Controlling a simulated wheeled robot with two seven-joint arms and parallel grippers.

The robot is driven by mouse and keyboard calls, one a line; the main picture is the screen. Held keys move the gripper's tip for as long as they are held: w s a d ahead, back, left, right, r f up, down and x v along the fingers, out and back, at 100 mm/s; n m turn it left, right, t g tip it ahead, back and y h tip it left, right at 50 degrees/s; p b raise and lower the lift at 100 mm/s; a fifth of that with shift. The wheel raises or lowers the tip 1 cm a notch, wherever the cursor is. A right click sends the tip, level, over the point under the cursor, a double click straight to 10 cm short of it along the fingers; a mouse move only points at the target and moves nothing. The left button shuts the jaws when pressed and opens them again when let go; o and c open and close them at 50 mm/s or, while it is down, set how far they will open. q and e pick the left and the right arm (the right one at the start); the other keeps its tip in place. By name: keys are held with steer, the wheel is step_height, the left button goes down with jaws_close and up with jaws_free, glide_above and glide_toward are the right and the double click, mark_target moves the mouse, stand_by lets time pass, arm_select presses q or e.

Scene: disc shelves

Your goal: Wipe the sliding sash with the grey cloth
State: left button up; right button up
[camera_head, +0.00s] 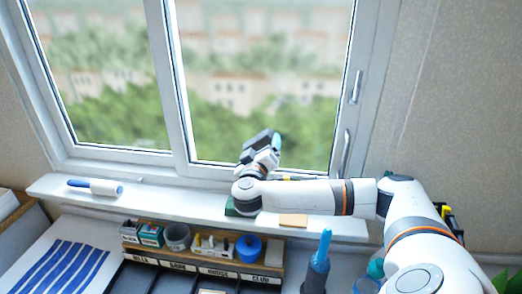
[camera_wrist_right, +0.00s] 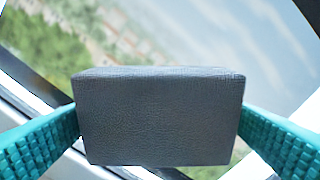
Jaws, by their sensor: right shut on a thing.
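The grey cloth (camera_wrist_right: 160,116) shows in the right wrist view as a folded, block-like pad between two teal fingers. My right gripper (camera_head: 272,143) is shut on it, in front of the lower part of the right window pane. The cloth (camera_head: 257,139) also shows in the head view as a small dark shape at the gripper. I cannot tell whether it touches the glass. The window has a left pane and a right pane (camera_head: 260,60), with white frames; the right one has handles on its right edge. My left gripper is not in view.
A white sill (camera_head: 170,203) runs below the window. A blue-and-white roller (camera_head: 95,187) lies on its left part, and a tan block (camera_head: 293,220) on its right. Below stand an organizer with labelled compartments (camera_head: 205,264), a blue round container (camera_head: 248,248) and a blue bottle (camera_head: 317,266).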

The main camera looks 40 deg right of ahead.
steer(key=shift+b+x, duration=0.55)
steer(key=shift+x, duration=0.4)
steer(key=shift+s+d, duration=0.1)
